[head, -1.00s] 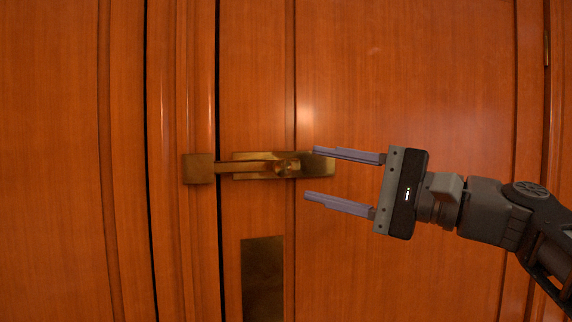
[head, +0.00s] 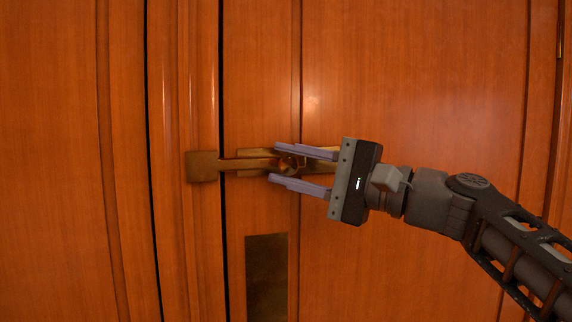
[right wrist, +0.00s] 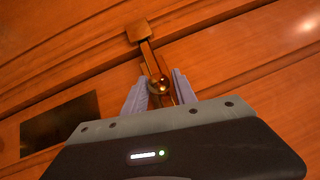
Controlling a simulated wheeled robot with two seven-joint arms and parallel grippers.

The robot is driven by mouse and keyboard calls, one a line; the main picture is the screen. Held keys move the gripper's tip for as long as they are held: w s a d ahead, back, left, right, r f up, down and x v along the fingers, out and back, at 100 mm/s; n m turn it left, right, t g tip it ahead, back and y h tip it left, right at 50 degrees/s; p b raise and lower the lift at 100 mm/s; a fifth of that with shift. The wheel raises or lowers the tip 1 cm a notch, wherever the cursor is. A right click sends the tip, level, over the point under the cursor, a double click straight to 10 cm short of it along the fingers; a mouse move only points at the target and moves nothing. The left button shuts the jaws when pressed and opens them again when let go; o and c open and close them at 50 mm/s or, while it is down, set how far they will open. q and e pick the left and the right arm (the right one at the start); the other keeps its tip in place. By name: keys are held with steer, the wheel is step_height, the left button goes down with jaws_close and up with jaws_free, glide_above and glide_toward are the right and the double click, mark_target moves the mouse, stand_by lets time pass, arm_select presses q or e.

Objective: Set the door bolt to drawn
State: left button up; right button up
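The brass door bolt (head: 245,164) lies horizontally across the dark gap at the door's edge. Its left end meets a square brass keeper (head: 202,167) on the frame. The round bolt knob (head: 288,166) sits between the two fingers of my right gripper (head: 273,163), which is open, one finger above and one below. In the right wrist view the knob (right wrist: 158,85) also shows between the fingers, with gaps beside it; whether either finger touches it I cannot tell. The right part of the bolt's plate is partly hidden behind the gripper. My left gripper is not in view.
A dark brass plate (head: 266,278) is set in the door below the bolt. The wooden door panel (head: 430,80) to the right is flat and clear. Raised vertical mouldings (head: 203,80) run left of the gap.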

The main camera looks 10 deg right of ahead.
steer(key=shift+s+a+r, duration=0.1)
steer(key=shift+s+a, duration=0.25)
steer(key=shift+s, duration=0.25)
steer(key=c, duration=0.6)
jaws_close()
steer(key=shift+w+d+r, duration=0.1)
steer(key=shift+w, duration=0.1)
